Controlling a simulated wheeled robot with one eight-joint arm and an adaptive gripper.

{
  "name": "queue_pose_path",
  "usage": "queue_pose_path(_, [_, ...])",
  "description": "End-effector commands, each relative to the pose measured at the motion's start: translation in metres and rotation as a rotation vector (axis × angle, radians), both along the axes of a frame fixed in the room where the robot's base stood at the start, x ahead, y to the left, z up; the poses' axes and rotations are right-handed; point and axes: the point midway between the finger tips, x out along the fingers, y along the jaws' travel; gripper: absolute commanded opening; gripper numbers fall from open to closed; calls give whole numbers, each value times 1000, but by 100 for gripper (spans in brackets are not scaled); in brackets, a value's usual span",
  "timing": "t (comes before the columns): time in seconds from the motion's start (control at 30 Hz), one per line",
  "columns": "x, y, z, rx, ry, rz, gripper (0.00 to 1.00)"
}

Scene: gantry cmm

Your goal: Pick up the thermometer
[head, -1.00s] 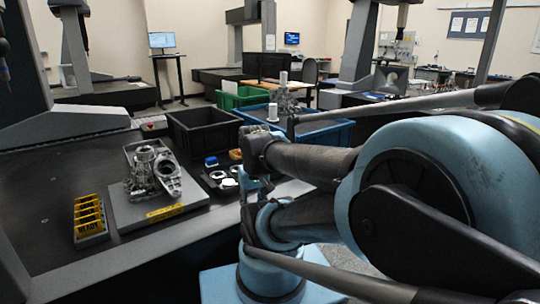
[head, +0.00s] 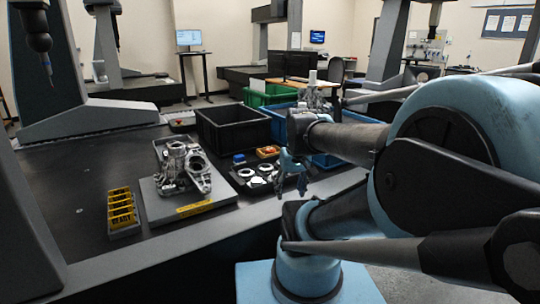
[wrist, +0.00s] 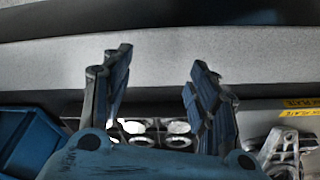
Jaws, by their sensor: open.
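I cannot make out a thermometer in either view. My gripper (head: 292,172) hangs beside the right edge of the dark table, close to a black tray (head: 243,182) of small parts. In the wrist view my gripper (wrist: 158,64) has its two blue fingers spread apart with nothing between them. The tray (wrist: 157,127) with round white pieces shows there beyond the finger bases, partly hidden by the gripper.
A metal casting (head: 178,165) sits on a grey plate (head: 160,211) left of the tray. A rack of yellow blocks (head: 122,212) stands farther left. Black (head: 232,131), green (head: 268,96) and blue (head: 335,136) crates stand behind. The table's left part is clear.

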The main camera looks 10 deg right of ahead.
Motion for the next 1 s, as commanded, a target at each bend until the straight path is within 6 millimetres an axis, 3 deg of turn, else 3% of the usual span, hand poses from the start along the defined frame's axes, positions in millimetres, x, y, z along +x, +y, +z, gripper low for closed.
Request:
queue_pose_path(0.2, [56,3,35,35,-39,89,54])
queue_pose_path(0.5, [139,-2,70,71,-108,209,54])
queue_pose_path(1.0, [287,-35,100,99,-253,391,54])
